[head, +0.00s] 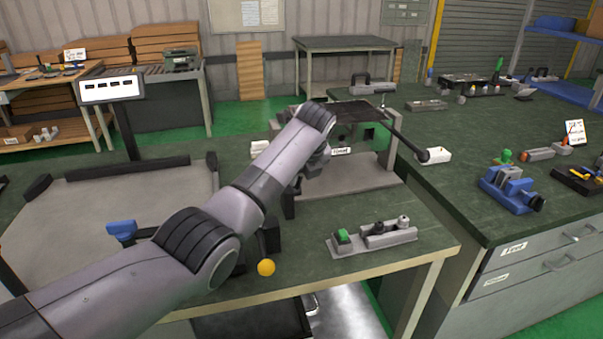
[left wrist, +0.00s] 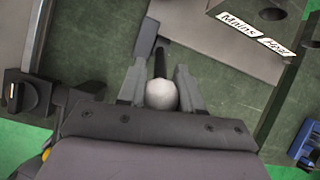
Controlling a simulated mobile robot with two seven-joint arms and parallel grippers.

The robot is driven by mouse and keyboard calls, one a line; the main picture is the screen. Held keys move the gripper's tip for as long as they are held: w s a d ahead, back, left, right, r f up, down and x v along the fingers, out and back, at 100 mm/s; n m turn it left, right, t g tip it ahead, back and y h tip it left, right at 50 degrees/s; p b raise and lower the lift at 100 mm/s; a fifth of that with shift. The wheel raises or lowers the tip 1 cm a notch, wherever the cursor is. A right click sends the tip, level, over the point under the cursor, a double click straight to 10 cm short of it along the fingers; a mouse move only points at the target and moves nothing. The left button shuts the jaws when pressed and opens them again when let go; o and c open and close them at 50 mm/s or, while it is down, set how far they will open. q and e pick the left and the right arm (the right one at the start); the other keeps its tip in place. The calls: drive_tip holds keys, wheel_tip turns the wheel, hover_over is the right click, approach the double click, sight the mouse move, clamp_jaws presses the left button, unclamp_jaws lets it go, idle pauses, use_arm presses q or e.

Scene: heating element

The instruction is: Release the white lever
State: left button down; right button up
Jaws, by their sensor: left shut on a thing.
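In the left wrist view, the white lever (left wrist: 161,95) shows as a white ball knob on a dark rod that runs up the picture. My left gripper (left wrist: 160,69) has one finger on each side of the rod and knob and is shut on it. In the head view my left arm reaches across the bench and hides the lever and the fingertips. My right gripper does not show in either view.
A dark bar with a round end (head: 422,155) juts right. A button panel (head: 372,240), a yellow ball knob (head: 266,267) and a blue vise (head: 512,190) are nearby.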

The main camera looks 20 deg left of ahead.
use_arm(q)
drive_tip(key=shift+w+r, duration=0.1)
drive_tip(key=shift+r, duration=0.05)
drive_tip(key=c, duration=1.1)
unclamp_jaws()
drive_tip(key=shift+a, duration=0.1)
drive_tip(key=v, duration=0.7)
drive_tip(key=shift+b, duration=0.35)
